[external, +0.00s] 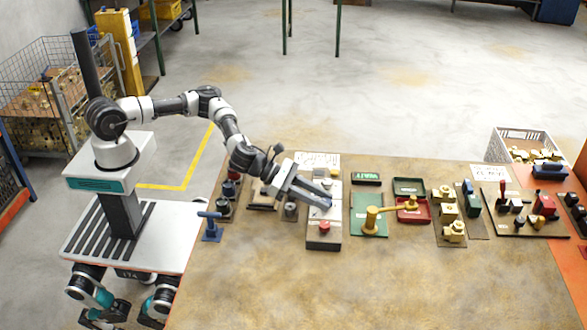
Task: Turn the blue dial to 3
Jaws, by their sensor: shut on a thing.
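My gripper (328,201) reaches down over the white panel (332,240) near the far side of the table. Its jaws are shut on what appears to be the blue dial, with the fingers in front of it. The dial itself is hidden by the fingers, so its pointer cannot be read. Dark marks show on the white panel just below the fingertips. A red button (324,227) sits on the panel's near end, apart from the gripper.
A yellow lever valve (372,217) on a green plate stands right of the panel. A blue T-handle (210,224) stands to the left. More fixtures and a white crate (506,138) lie further right. The near table (370,290) is clear.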

